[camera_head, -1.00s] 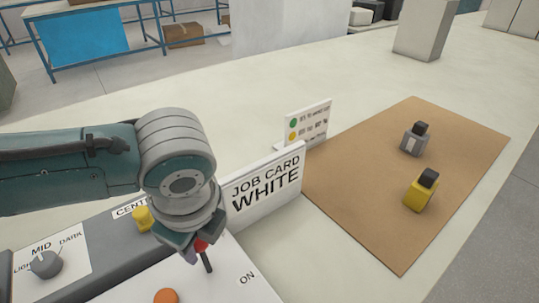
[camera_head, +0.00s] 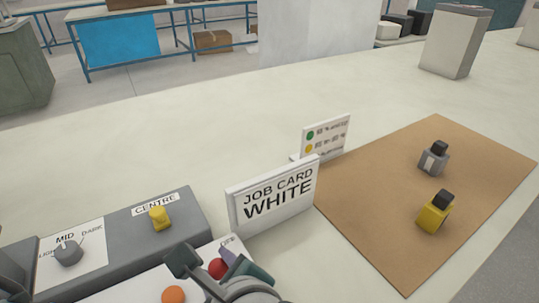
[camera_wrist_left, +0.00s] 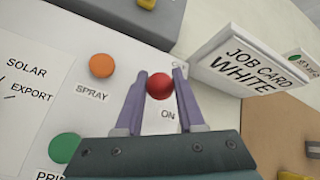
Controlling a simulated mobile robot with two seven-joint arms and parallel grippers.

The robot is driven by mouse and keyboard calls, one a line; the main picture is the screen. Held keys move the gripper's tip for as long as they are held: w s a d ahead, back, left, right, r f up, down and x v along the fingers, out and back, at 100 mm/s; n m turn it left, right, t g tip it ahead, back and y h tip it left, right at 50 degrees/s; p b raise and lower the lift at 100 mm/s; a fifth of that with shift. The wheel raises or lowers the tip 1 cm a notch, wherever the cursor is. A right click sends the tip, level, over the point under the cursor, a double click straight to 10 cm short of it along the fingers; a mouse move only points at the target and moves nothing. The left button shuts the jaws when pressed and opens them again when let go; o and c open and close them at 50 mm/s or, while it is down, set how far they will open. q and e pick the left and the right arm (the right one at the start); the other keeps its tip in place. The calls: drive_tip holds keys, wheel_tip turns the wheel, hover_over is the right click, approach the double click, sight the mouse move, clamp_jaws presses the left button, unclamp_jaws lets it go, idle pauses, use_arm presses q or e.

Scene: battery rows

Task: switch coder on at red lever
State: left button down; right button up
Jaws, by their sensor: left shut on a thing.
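The red lever's ball knob (camera_head: 217,268) stands on the white panel of the coder (camera_head: 138,290). In the left wrist view the red knob (camera_wrist_left: 160,86) lies between the two fingers, with the ON label (camera_wrist_left: 168,113) just below it. A partly hidden label lies on the far side. My left gripper (camera_head: 215,264) is shut on the knob; its fingers also show in the wrist view (camera_wrist_left: 160,80). The lever's stick is hidden. My right gripper is not in view.
An orange SPRAY button (camera_wrist_left: 102,66) and a green button (camera_wrist_left: 65,147) sit beside the lever. A yellow knob (camera_head: 160,217) marked CENTRE and a grey dial (camera_head: 68,253) are on the grey housing. The JOB CARD WHITE sign (camera_head: 274,198) stands close by.

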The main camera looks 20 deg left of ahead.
use_arm(q)
drive_tip(key=shift+f, duration=0.15)
drive_tip(key=c, duration=0.5)
unclamp_jaws()
drive_tip(key=shift+s+d+r, duration=0.15)
drive_tip(key=shift+d+r, duration=0.05)
drive_tip(key=shift+r, duration=0.1)
drive_tip(key=p+v, duration=0.2)
drive_tip(key=v, duration=0.7)
drive_tip(key=shift+s+d, duration=0.1)
drive_tip(key=shift+d, duration=0.05)
drive_tip(key=shift+s, duration=0.1)
